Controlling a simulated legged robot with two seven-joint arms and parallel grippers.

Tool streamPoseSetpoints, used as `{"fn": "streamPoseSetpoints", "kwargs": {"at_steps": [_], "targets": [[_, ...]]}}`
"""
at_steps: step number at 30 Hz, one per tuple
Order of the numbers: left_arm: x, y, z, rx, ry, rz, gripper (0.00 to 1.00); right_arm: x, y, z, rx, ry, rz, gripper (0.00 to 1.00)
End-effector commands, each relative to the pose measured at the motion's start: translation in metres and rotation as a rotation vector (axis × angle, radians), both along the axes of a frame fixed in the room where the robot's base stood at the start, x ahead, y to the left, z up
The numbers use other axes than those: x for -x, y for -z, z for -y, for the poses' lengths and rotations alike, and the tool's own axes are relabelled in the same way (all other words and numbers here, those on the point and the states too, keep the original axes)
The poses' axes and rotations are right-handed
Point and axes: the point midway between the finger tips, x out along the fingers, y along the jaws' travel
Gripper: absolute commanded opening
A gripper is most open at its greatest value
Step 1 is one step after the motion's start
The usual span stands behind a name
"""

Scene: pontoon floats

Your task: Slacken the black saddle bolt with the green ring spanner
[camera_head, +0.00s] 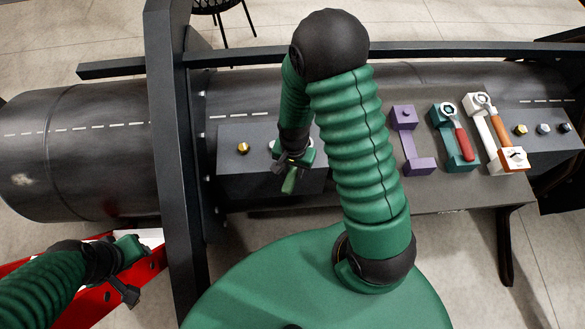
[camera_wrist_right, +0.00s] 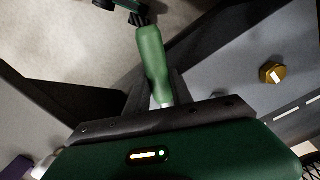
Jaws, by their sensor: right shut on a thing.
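My right gripper (camera_head: 292,163) is over the dark saddle block (camera_head: 232,179), shut on the handle of the green ring spanner (camera_head: 289,183). The handle (camera_wrist_right: 151,55) stands out beyond the fingers in the right wrist view. The spanner's ring end is not clearly visible, so I cannot tell whether it sits on a bolt. I cannot make out the black saddle bolt; my right arm and gripper cover part of the block. A brass bolt (camera_head: 243,148) shows on the block's left, also in the right wrist view (camera_wrist_right: 272,73). My left gripper (camera_head: 130,268) is low at the left, its jaw opening unclear.
A purple holder (camera_head: 408,145) stands empty to the right. Several loose-looking bolts (camera_head: 542,128) stand farther right. A dark upright frame (camera_head: 172,130) rises left of the block.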

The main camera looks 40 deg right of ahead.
Motion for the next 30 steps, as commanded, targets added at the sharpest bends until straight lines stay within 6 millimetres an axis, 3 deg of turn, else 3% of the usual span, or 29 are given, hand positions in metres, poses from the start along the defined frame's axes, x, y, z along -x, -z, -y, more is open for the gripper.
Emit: {"fn": "streamPoseSetpoints", "kwargs": {"at_steps": [30], "targets": [[0.000,-0.006,0.000,0.000,0.000,0.000,0.36,0.009,-0.001,0.014,0.005,-0.135,0.008,0.00]]}}
